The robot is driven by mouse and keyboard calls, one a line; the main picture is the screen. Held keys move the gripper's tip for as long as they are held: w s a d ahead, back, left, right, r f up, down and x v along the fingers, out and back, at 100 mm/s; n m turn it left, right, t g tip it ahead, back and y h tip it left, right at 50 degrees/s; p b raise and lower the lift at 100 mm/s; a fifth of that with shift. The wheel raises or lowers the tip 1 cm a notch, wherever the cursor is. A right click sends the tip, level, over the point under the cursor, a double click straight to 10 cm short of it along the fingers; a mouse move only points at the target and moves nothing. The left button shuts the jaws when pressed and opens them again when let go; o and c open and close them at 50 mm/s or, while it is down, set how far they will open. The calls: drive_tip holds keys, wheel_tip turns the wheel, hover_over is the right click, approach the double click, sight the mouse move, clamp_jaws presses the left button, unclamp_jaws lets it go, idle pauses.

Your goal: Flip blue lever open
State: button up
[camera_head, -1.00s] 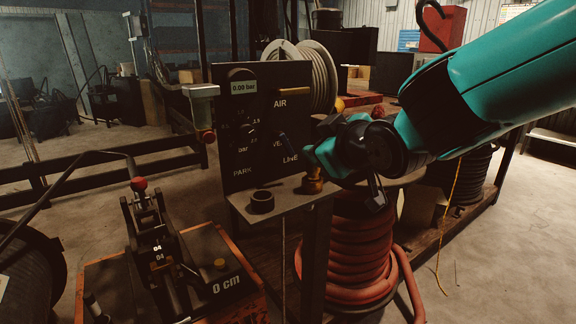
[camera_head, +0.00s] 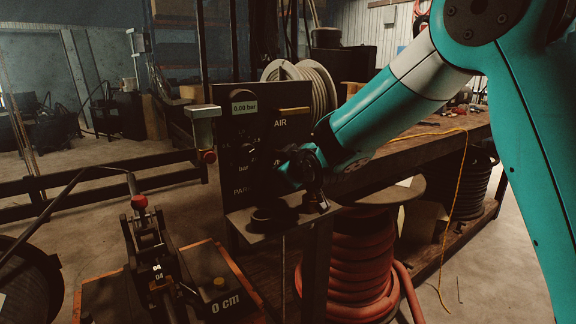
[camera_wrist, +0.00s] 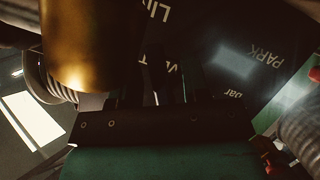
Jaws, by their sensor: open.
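The dark control panel (camera_head: 228,165) stands on a small metal stand, with a 0.00 bar display, an AIR label and a tan bar beside it. My gripper (camera_head: 285,172) is at the panel's lower right, in deep shadow. In the wrist view my gripper (camera_wrist: 171,78) is open, its two dark fingers pointing at the panel (camera_wrist: 215,30) near the upside-down VENT and LINE lettering. I cannot pick out the blue lever now; my gripper and wrist cover that part of the panel. Whether the fingers touch anything is too dark to tell.
A large brass cylinder (camera_wrist: 90,45) is close beside the fingers in the wrist view. A dark ring (camera_head: 272,218) lies on the stand's shelf. The red hose coil (camera_head: 345,255) stands below right. A red-knobbed crimper (camera_head: 150,245) is at front left.

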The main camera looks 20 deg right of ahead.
drive_tip(key=shift+w, duration=0.1)
clamp_jaws()
drive_tip(key=shift+f, duration=0.1)
drive_tip(key=shift+a+f+m+y+b, duration=0.1)
drive_tip(key=shift+a+m+y+b, duration=0.25)
drive_tip(key=shift+m, duration=0.55)
drive_tip(key=shift+s+a+m+g+y+b, duration=0.15)
drive_tip(key=shift+m+g+y+b, duration=0.05)
drive_tip(key=shift+m+y, duration=0.3)
drive_tip(key=shift+s+a+m+g+y+b, duration=0.1)
drive_tip(key=shift+a+m+g+y+b, duration=0.1)
drive_tip(key=shift+m+y, duration=0.25)
unclamp_jaws()
